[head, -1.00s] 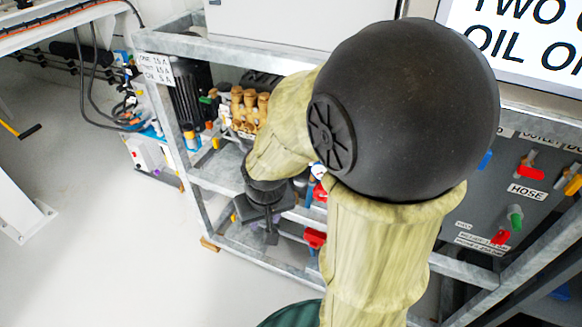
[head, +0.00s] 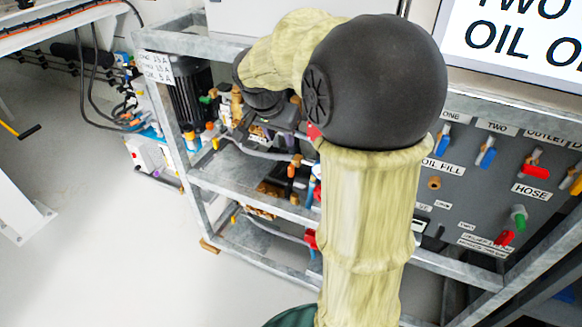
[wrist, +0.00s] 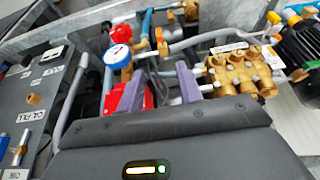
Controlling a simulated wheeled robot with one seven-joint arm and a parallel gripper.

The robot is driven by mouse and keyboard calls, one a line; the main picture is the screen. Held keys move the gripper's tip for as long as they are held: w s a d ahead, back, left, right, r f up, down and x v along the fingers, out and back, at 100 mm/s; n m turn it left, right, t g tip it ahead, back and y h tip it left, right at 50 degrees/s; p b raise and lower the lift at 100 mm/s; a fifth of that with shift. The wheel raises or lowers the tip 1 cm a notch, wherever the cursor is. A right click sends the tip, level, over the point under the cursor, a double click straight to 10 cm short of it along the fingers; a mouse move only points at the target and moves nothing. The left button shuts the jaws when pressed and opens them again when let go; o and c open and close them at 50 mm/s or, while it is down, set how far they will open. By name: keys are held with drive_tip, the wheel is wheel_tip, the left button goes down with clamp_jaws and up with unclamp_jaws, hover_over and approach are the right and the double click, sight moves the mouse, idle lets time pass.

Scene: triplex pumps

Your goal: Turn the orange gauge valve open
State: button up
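A round gauge (wrist: 118,57) with a blue rim and white face shows in the wrist view, above red parts (wrist: 128,97). A brass fitting with a small orange-brown part (wrist: 163,44) is to its right. I cannot tell surely whether this is the orange gauge valve. In the head view a small orange part (head: 291,171) shows below and right of my gripper (head: 272,138), which is partly hidden by my arm. In the wrist view my gripper (wrist: 147,78) has two purple-grey fingers spread apart, with nothing clearly held between them.
A brass pump head (wrist: 240,72) and black motor (wrist: 300,45) are at right in the wrist view. A grey hose (wrist: 210,37) crosses nearby. Galvanised frame rails (head: 250,205) surround the pumps. A valve panel (head: 470,180) stands at right; the floor (head: 110,240) at left is clear.

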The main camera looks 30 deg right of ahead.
sight(291, 166)
drive_tip(key=b+x, duration=0.5)
drive_tip(key=x, duration=1.2)
drive_tip(key=shift+f, duration=0.2)
clamp_jaws()
